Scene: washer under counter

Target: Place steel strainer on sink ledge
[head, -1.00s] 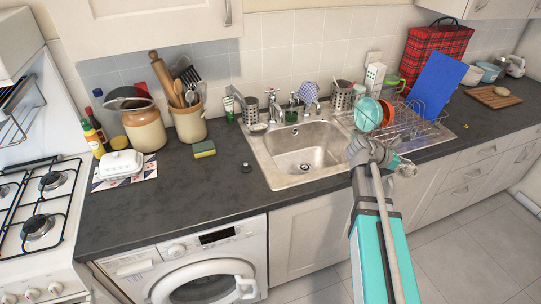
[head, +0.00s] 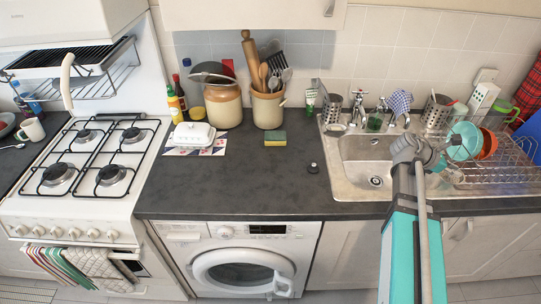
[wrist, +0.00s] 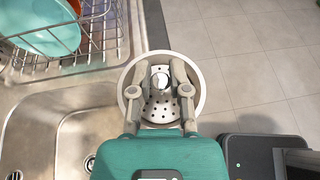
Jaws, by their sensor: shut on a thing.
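The steel strainer (wrist: 160,109), a round perforated disc with a pale rim and a centre knob, is between the fingers of my gripper (wrist: 160,80) in the wrist view. My gripper is shut on it. In the head view my gripper (head: 437,160) is in front of the right part of the sink, and the arm mostly hides the strainer. The steel sink (head: 360,188) has a flat ledge around its basin. In the wrist view the sink ledge (wrist: 75,82) lies left of the strainer, which appears over the counter's front edge and floor.
A wire dish rack (head: 510,165) with a teal bowl (head: 463,141) and an orange bowl (head: 488,145) stands right of the basin. Taps (head: 361,112) rise behind it. A small dark plug (head: 313,168) sits on the counter. The counter left of the sink is mostly clear.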

